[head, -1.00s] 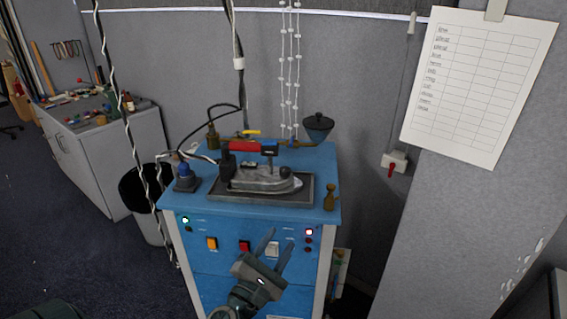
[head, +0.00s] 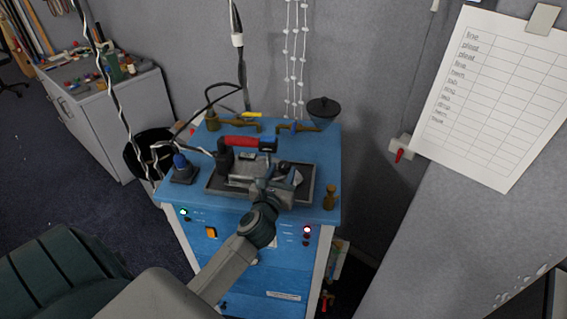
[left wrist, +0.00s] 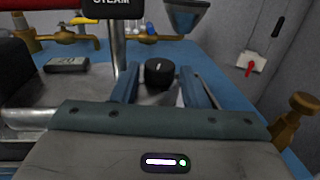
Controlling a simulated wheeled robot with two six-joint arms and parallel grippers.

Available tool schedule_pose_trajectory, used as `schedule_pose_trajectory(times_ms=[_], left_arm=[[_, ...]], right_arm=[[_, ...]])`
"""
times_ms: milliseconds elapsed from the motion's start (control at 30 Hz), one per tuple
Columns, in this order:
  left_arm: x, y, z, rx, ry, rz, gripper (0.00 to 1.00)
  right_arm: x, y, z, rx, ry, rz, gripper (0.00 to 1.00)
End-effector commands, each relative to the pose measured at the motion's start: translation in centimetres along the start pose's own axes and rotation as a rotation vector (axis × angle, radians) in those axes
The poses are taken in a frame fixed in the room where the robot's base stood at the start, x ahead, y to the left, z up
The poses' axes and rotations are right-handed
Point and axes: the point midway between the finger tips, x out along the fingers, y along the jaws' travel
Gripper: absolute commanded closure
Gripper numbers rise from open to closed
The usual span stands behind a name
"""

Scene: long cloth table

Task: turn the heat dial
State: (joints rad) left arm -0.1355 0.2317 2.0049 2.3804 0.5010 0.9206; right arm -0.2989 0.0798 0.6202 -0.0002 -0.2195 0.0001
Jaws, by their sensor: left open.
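The heat dial (left wrist: 159,72) is a small black round knob with a white mark, on the metal top of the iron. The iron (head: 241,181) has a red handle (head: 238,142) and sits on a dark tray (head: 215,187) on the blue cabinet. My left gripper (head: 284,170) is open over the front right part of the iron. In the left wrist view its two fingers (left wrist: 161,86) stand left and right of the dial, with gaps showing on both sides. In the head view the gripper largely covers the dial area. My right gripper is not in view.
The blue cabinet (head: 322,208) carries brass taps (head: 297,127), a dark funnel (head: 322,108), a blue-topped plug-like item (head: 181,168) and a small brass piece (head: 330,197) right of the tray. Cables hang at the left. A paper chart (head: 490,95) is on the right wall.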

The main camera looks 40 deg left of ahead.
Motion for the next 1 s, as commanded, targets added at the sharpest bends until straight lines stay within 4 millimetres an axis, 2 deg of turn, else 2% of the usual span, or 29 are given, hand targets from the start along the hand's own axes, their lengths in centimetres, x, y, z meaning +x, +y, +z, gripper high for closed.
schedule_pose_trajectory(times_ms=[200,467,500,667,1000], left_arm=[[1.8,0.0,0.0,0.002,0.001,0.000,0.60],[1.9,0.0,-0.1,0.002,0.000,0.000,0.60],[1.9,0.0,-0.1,0.002,0.000,0.000,0.62],[1.9,0.0,-0.1,0.002,0.000,0.000,0.92],[1.9,-0.1,-0.2,-0.001,0.001,0.047,0.92]], right_arm=[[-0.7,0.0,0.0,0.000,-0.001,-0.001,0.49],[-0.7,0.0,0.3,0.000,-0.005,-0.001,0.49],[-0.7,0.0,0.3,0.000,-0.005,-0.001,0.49],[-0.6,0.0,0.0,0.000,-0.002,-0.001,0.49],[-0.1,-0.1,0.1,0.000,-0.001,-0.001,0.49]])
